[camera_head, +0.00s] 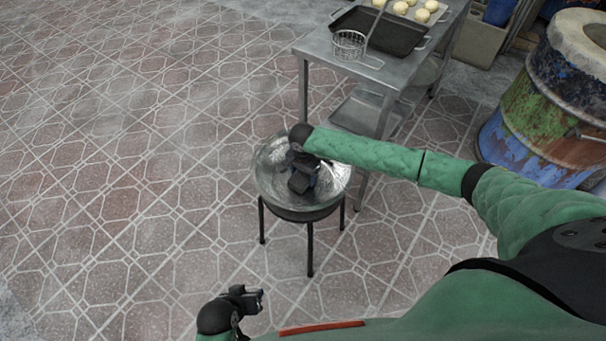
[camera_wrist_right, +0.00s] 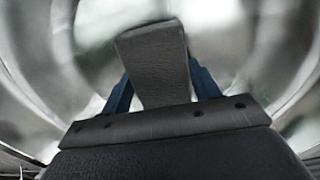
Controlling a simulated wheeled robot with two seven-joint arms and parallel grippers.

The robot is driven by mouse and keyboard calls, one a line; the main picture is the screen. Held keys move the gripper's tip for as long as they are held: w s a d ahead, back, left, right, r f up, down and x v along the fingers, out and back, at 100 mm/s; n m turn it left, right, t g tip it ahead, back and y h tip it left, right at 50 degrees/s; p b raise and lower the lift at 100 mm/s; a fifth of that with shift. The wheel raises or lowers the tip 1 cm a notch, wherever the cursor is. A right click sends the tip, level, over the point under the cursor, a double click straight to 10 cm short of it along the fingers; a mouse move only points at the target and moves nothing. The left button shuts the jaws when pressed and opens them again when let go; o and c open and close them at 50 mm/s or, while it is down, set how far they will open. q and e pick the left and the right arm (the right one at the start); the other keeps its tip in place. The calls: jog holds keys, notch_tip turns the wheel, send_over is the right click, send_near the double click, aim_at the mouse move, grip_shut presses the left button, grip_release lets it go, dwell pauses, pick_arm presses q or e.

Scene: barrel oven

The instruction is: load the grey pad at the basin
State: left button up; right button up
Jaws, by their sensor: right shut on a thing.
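The metal basin (camera_head: 337,190) is round and shiny and stands on a dark stand with thin legs. My right gripper (camera_head: 305,178) reaches down over the basin from the right. It is shut on the grey pad, which shows between its blue fingers (camera_wrist_right: 160,90) in the right wrist view as a dark grey block (camera_wrist_right: 158,58). The basin's bright inside fills the background there. Whether the pad touches the basin or any water cannot be told. My left gripper (camera_head: 254,300) is low in the head view, away from the basin; its finger gap is unclear.
A steel table (camera_head: 316,50) behind the basin holds a wire basket (camera_head: 349,45), a dark tray (camera_head: 385,30) and several pale dough balls (camera_head: 421,15). A painted barrel (camera_head: 540,110) stands at the right. The tiled floor to the left is clear.

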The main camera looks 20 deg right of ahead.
jog(key=shift+f, duration=0.4)
dwell(0.4)
jog(key=shift+s+f+p, duration=0.1)
jog(key=shift+f+p, duration=0.05)
jog(key=shift+p, duration=0.6)
dwell(3.1)
